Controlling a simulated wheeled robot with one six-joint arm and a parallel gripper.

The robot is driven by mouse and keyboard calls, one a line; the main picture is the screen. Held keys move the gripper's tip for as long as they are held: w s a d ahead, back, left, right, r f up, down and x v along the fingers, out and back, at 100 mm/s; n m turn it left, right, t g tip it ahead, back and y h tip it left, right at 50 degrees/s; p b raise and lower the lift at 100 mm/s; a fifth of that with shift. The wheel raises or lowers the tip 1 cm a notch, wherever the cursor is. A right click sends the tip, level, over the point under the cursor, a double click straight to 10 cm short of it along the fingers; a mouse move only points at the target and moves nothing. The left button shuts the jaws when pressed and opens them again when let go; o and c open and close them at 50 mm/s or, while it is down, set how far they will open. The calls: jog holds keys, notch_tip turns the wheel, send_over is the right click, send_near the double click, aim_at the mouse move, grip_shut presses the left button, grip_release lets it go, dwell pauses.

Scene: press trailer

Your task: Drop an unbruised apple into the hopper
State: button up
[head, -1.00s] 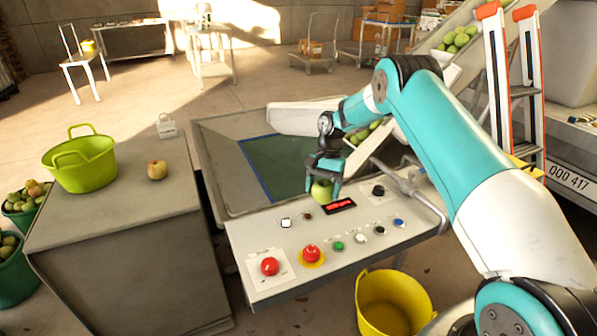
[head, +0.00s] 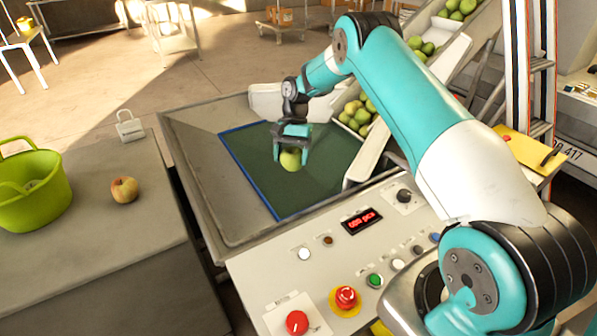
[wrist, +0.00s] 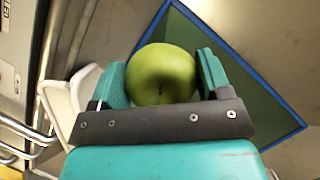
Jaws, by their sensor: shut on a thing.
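My gripper (head: 292,150) is shut on a green apple (head: 290,160), which also fills the space between the fingers in the wrist view (wrist: 162,74). The side of the apple that shows is plain green. The gripper and apple are over the hopper (head: 205,170), a wide grey metal tray with a dark green, blue-edged panel (head: 250,165) at its bottom. The height of the apple above the panel is hard to tell. Another apple, yellow and red (head: 124,190), stands on the grey cabinet at the left.
A control panel (head: 330,265) with buttons and a red display lies along the hopper's near side. A conveyor with green apples (head: 355,115) rises behind my arm.

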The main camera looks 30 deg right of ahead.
notch_tip(320, 180, down, 5)
jog(key=b, duration=0.4)
jog(key=shift+d+b, duration=0.1)
jog(key=shift+b, duration=0.25)
